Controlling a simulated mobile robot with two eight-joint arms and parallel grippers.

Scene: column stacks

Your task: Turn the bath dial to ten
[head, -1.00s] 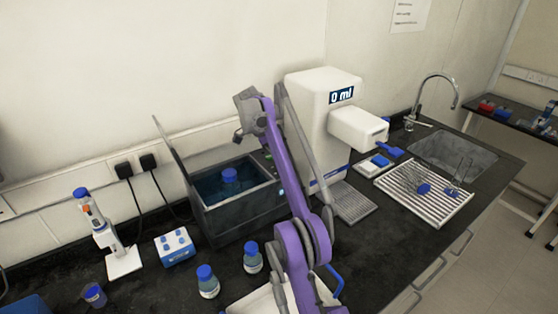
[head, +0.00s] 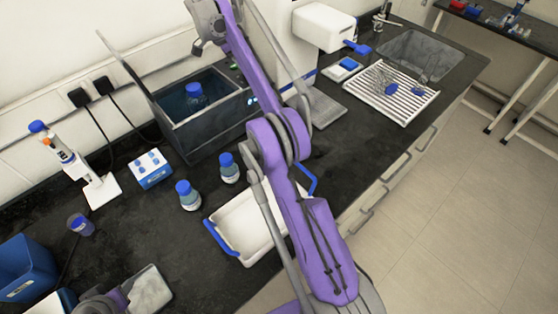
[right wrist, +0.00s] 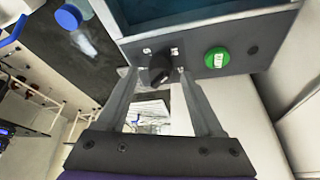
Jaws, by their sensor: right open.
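The water bath (head: 205,135) is a dark open box with water and a blue-capped bottle (head: 195,97) in it. Its black dial (right wrist: 160,69) is on the bath's front panel in the right wrist view, left of a green button (right wrist: 217,58). My right gripper (right wrist: 154,76) is open, with its fingertips either side of the dial; I cannot tell whether they touch it. In the head view my purple right arm hides the dial and the fingers.
Two blue-capped bottles (head: 188,195) stand before the bath. A white tray with blue handles (head: 250,222) lies by the front edge. A blue-and-white block (head: 150,171) and pipette stand (head: 101,191) are left. A drying rack (head: 392,90) is right.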

